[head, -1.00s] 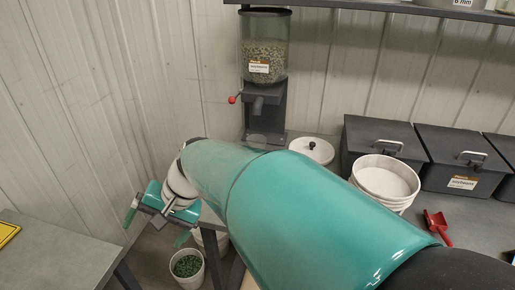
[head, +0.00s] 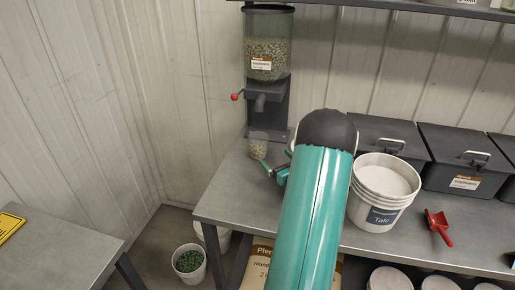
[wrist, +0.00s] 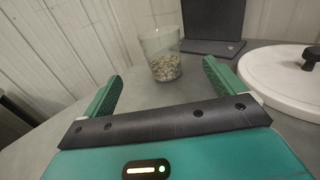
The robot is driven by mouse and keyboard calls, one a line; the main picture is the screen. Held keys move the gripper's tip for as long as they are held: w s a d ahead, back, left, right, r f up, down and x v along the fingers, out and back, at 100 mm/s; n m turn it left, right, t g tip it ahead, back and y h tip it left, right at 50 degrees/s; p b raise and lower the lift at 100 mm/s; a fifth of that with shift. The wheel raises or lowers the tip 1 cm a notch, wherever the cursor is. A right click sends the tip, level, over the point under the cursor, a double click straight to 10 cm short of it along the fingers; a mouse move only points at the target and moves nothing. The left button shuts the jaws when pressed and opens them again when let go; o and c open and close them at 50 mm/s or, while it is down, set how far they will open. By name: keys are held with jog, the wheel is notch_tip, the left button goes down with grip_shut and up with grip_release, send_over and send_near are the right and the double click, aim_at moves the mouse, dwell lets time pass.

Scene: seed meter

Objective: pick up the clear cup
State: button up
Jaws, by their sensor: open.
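The clear cup (head: 258,146) stands upright on the grey bench, below the spout of the seed dispenser (head: 267,60). In the wrist view the cup (wrist: 162,58) holds a layer of pale seeds in its lower part. It stands beyond my fingertips, roughly in line with the gap between them. My gripper (wrist: 160,76) is open with nothing between its green fingers. In the head view my gripper (head: 266,166) is partly hidden by my arm, just in front of and right of the cup.
A white lid (wrist: 283,76) with a dark knob lies close to the right finger. The dispenser's dark base (wrist: 213,46) is behind the cup.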

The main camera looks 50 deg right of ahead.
aim_at(254, 136)
jog(key=x, duration=1.3)
jog(key=shift+w+d, duration=0.15)
jog(key=shift+w, duration=0.2)
jog(key=shift+c, duration=0.4)
jog(key=c, duration=1)
jog(key=shift+r, duration=0.1)
jog(key=shift+c, duration=0.5)
jog(key=shift+r, duration=0.15)
